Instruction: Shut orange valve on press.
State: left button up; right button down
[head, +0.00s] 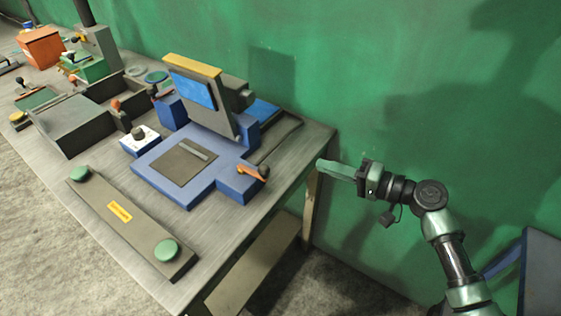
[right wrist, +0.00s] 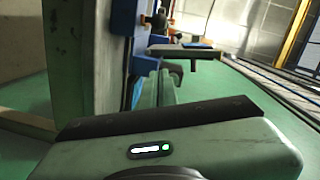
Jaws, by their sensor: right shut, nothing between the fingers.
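The press (head: 170,180) is a blue machine with a flat bed and an upright head, standing near the right end of the table. The orange valve (head: 252,172) is a small lever on the blue block at the press's front right corner. My right gripper (head: 322,167) is shut and empty, in the air just past the table's right end, to the right of the valve and apart from it. In the right wrist view its fingers (right wrist: 165,88) show beyond the wrist housing. The valve is not clearly made out in that view. My left gripper is not in view.
A long two-button panel (head: 125,222) lies along the table's front edge. A grey bin (head: 75,127), a green box (head: 92,69) and an orange box (head: 40,47) stand farther left. The green wall (head: 400,60) rises behind the table.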

jog(key=shift+r, duration=0.45)
jog(key=shift+a, duration=0.15)
jog(key=w+a+f+p, duration=0.2)
jog(key=a+p, duration=0.3)
jog(key=a, duration=0.6)
jog(key=shift+w+f, duration=0.2)
jog(key=shift+w, duration=0.05)
jog(key=shift+s, duration=0.1)
